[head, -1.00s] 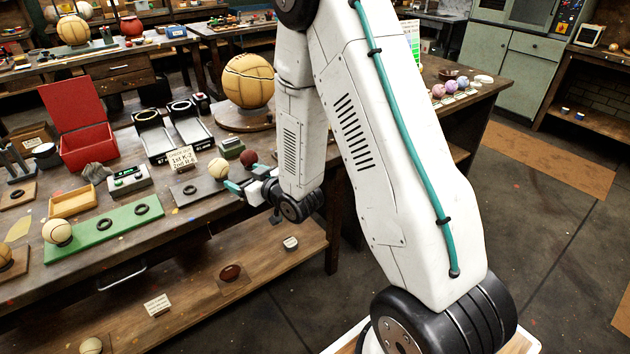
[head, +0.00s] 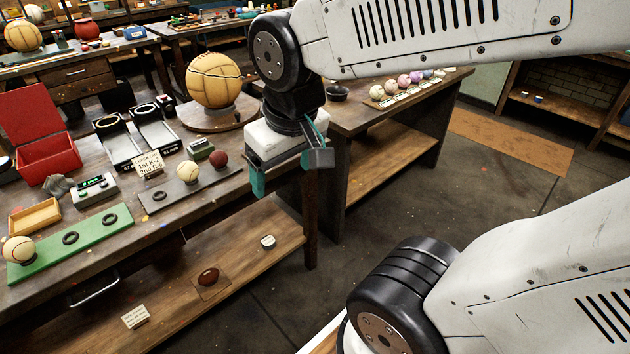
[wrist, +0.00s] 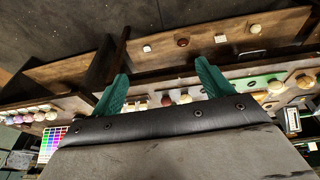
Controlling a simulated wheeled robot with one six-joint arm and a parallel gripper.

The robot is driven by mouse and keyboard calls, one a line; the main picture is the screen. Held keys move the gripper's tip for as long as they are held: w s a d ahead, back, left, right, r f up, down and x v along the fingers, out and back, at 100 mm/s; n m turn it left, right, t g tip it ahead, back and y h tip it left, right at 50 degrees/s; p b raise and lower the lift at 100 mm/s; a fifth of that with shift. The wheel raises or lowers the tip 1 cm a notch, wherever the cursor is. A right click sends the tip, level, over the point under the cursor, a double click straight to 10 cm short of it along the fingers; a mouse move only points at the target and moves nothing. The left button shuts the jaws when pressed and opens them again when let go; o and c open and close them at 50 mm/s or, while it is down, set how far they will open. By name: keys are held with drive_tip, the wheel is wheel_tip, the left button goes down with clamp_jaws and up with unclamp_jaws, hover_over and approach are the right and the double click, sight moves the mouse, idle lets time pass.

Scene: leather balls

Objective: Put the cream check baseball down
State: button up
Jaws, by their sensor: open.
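A cream ball (head: 188,171), which I take for the cream check baseball, rests on a grey plate (head: 172,202) on the workbench. It is too small to make out a check pattern. A dark red ball (head: 219,159) is beside it on the same plate, and an empty black ring (head: 160,195) is on its other side. My gripper (head: 289,170) is open and empty, right of the plate and apart from both balls. In the wrist view its teal fingers (wrist: 162,75) are spread with nothing between them.
Another cream ball (head: 18,250) sits on a green board (head: 100,231) with empty rings. A large tan ball (head: 216,80) on a round stand, a handwritten card (head: 149,163) and a red box (head: 48,157) are on the bench. Floor is open right of the bench.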

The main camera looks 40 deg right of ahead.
drive_tip(key=s+r+g, duration=0.1)
drive_tip(key=s, duration=0.6)
drive_tip(key=shift+s+r+g, duration=0.2)
drive_tip(key=shift+r+g, duration=0.05)
drive_tip(key=shift+g, duration=0.15)
